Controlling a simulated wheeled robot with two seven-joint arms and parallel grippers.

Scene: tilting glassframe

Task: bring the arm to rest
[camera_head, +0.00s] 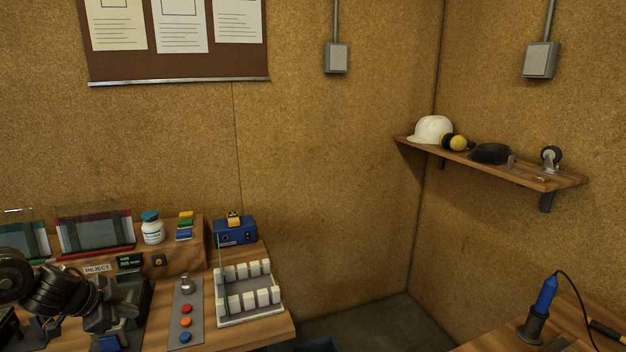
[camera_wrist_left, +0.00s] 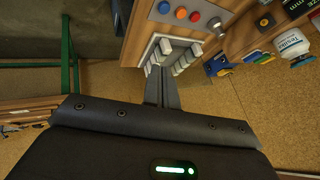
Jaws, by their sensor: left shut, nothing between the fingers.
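My left arm (camera_head: 65,293) comes in from the left over the wooden bench, its dark joints low in the head view. In the left wrist view my left gripper (camera_wrist_left: 160,73) has its two dark fingers together, with nothing between them. The fingers overlap the white block rack in that view; I see no clear contact with it. In the head view the fingertips cannot be made out. My right gripper is in neither view.
The rack of white blocks (camera_head: 249,318) stands at the bench's right, beside a panel with red, orange and blue buttons (camera_head: 185,322). Behind are a red-based glass frame (camera_head: 95,232), a white bottle (camera_head: 152,230) and a blue box (camera_head: 236,237). Floor right of the bench looks mostly clear.

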